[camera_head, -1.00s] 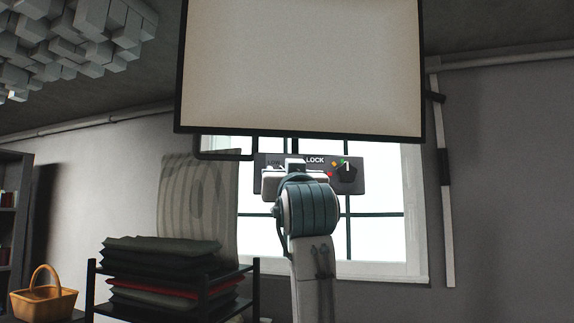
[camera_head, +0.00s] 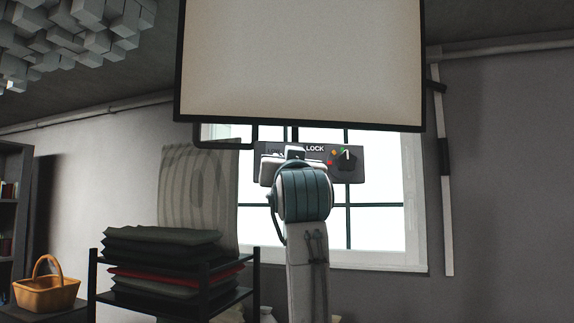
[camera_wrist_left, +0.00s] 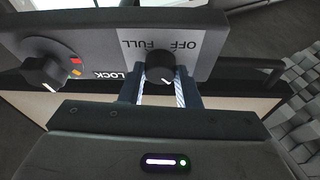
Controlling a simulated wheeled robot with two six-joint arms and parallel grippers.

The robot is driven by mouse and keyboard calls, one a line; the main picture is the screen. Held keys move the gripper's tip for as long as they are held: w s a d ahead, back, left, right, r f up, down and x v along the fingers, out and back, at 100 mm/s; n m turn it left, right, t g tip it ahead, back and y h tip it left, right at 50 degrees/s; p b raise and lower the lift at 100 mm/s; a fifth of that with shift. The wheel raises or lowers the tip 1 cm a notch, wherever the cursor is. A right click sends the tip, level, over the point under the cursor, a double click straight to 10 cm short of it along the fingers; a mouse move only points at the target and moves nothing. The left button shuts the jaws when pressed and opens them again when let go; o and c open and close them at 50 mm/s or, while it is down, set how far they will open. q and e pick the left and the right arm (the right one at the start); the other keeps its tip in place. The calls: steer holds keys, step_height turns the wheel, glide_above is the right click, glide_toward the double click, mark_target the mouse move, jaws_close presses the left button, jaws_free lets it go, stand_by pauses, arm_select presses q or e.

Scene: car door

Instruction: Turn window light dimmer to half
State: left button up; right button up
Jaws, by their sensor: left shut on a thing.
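A dark control panel (camera_head: 378,165) hangs below a large light-faced board, in front of the window. In the left wrist view the dimmer knob (camera_wrist_left: 160,66), black and round, sits under the labels OFF and FULL, which read upside down. Its white mark points to the lower right there. My left gripper (camera_wrist_left: 161,92) is shut on this knob, one finger on each side. In the head view my left gripper (camera_head: 284,165) reaches up to the panel's left part and hides the dimmer knob.
A second black knob (camera_head: 346,161) beside the word LOCK is on the panel's right, with coloured marks; it also shows in the left wrist view (camera_wrist_left: 45,70). The light board (camera_head: 300,60) overhangs the panel. A shelf with stacked cushions (camera_head: 165,265) and a basket (camera_head: 45,292) stand lower left.

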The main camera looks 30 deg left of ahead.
arm_select(q)
steer(key=m+h+b, duration=0.1)
steer(key=m+h, duration=0.1)
steer(key=m, duration=0.3)
steer(key=m+t+h+b, duration=0.1)
steer(key=m+h, duration=0.1)
steer(key=m, duration=0.4)
steer(key=m+h+b, duration=0.1)
steer(key=m+h, duration=0.2)
steer(key=m, duration=0.2)
steer(key=shift+s+a+r, duration=0.2)
steer(key=shift+r+m+g+h, duration=0.1)
steer(key=shift+m+g+h, duration=0.2)
steer(key=shift+m, duration=0.9)
steer(key=shift+m+g+h, duration=0.1)
steer(key=shift+m+h, duration=0.3)
steer(key=shift+m, duration=0.8)
steer(key=o, duration=1)
steer(key=shift+c, duration=0.2)
steer(key=shift+s, duration=0.1)
